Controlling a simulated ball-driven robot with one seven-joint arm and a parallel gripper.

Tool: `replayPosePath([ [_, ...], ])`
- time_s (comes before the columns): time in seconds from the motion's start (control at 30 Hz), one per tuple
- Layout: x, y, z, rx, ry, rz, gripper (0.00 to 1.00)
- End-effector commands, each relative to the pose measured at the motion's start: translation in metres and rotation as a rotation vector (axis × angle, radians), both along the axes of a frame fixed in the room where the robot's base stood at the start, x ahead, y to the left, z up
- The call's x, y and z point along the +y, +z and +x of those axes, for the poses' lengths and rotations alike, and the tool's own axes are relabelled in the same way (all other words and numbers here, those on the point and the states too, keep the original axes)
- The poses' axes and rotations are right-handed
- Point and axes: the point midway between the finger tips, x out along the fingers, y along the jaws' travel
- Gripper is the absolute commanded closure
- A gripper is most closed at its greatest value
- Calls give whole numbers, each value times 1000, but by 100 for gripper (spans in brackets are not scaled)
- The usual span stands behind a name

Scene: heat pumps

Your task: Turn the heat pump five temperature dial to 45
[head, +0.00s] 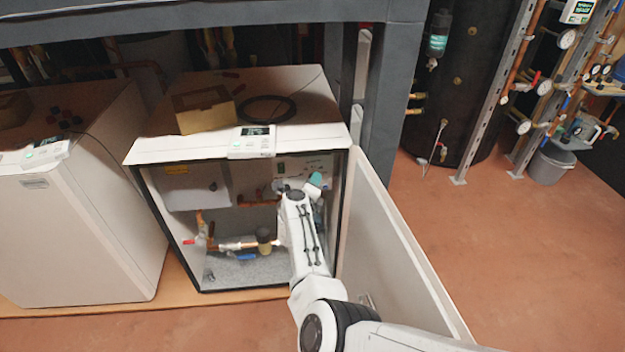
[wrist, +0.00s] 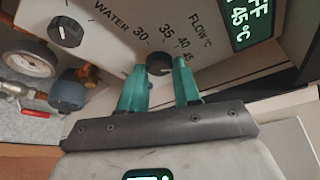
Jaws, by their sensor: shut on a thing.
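The temperature dial (wrist: 160,65) is a small black knob on a light panel (wrist: 110,50). The wrist view shows "WATER", "FLOW °C" and the marks 30, 35, 40 and 45 around it. My gripper (wrist: 161,72) has its two teal fingers on either side of the dial, shut on it. I cannot make out the dial's pointer. A green display (wrist: 245,20) beside it shows "45 °C" below partly cut-off letters. In the head view, my gripper (head: 315,181) reaches into the upper right of the open heat pump (head: 240,110), and the dial is hidden.
The heat pump's door (head: 395,240) stands open to the right of my arm. A second black knob (wrist: 65,31) and a gauge (wrist: 30,60) lie left in the wrist view. Pipes (head: 235,244) run inside the cabinet. Another closed heat pump (head: 75,230) stands left. Floor is clear at right.

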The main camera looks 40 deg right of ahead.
Motion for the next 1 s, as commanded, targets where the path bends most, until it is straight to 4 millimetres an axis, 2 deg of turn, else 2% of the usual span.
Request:
replayPosePath([
  [0.57, 0, -2, -1, -18, -1, 33, 98],
  [0.6, 0, -2, -1, -18, 0, 33, 67],
  [0.87, 0, -1, -1, -19, 0, 31, 42],
  [1.0, 0, -1, 0, -19, 0, 31, 42],
])
